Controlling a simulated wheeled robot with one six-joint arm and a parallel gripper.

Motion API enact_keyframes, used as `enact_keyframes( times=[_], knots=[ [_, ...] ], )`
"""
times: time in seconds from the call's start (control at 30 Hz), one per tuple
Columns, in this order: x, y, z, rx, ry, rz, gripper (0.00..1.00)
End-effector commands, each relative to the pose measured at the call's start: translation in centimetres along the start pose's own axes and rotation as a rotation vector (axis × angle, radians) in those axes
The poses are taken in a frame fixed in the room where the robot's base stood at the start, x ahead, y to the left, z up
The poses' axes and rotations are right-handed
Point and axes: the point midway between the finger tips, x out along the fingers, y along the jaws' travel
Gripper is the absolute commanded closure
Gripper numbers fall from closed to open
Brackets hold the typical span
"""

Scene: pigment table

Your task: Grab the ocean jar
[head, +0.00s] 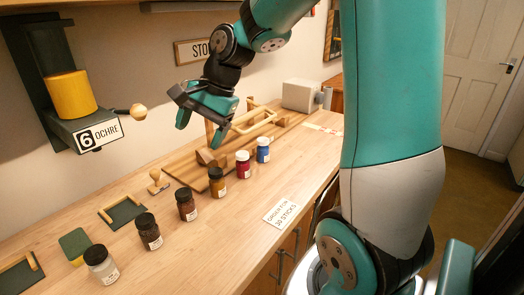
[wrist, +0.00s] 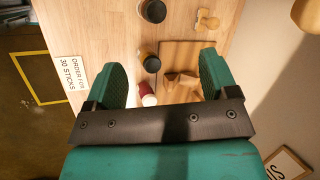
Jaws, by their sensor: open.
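A row of small jars stands on the wooden bench. The blue jar (head: 263,150) at the far end is the only blue one, so it fits the name ocean; its label is too small to read. It stands upright beside the magenta jar (head: 242,165). My gripper (head: 200,128) is open and empty, in the air above the bench, left of the blue jar in the head view. In the wrist view, my gripper (wrist: 158,58) has its fingers spread, with an ochre jar (wrist: 150,63) and a reddish jar (wrist: 148,93) below between them. I do not see the blue jar there.
Brown and dark jars (head: 187,205) continue the row toward the near left. A wooden rack (head: 250,122) lies behind the blue jar, and a grey box (head: 303,95) stands farther back. An order card (head: 285,212) lies near the front edge. An ochre dispenser (head: 70,95) hangs on the wall.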

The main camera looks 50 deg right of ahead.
Motion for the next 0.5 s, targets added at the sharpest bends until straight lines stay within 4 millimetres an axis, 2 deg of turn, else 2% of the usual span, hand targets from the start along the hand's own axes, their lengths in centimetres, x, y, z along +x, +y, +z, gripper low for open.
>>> enact_keyframes(
  times=[0.03,0.1,0.2,0.3,0.33,0.4,0.5],
  knots=[
    [-0.7,0.4,-5.1,0.255,0.031,-0.032,0.21],
    [-1.9,1.6,-11.0,0.588,0.063,-0.085,0.21],
    [-3.5,4.5,-18.2,0.997,0.088,-0.163,0.21],
    [-4.9,7.7,-23.2,1.306,0.097,-0.233,0.21],
    [-5.2,8.5,-24.4,1.376,0.098,-0.251,0.21],
    [-5.8,10.2,-26.2,1.503,0.096,-0.283,0.21],
    [-6.0,11.4,-27.7,1.600,0.093,-0.308,0.21]
  ],
)
